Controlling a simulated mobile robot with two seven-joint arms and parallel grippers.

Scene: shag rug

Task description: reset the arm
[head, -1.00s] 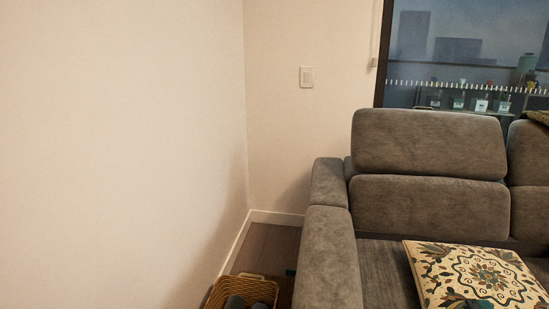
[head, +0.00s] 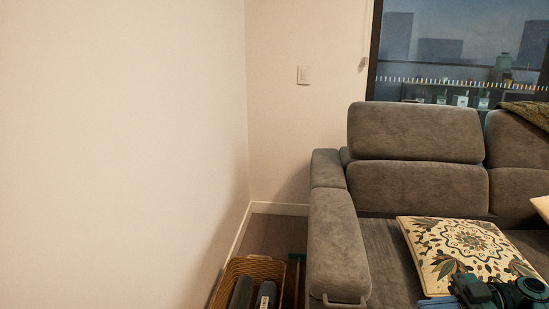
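A dark, jointed mechanism (head: 500,291), which looks like part of my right arm, shows at the bottom right edge of the head view. It is in front of the near edge of a patterned cushion on the sofa. Its lower part is cut off by the frame, and I cannot make out gripper fingers or whether they are open. My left arm and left gripper are out of view.
A grey sofa (head: 338,235) fills the right side, with the cushion (head: 462,248) on its seat. A yellow wicker basket (head: 262,266) holding dark grey rolls stands on the floor left of the armrest. A bare white wall (head: 110,150) fills the left.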

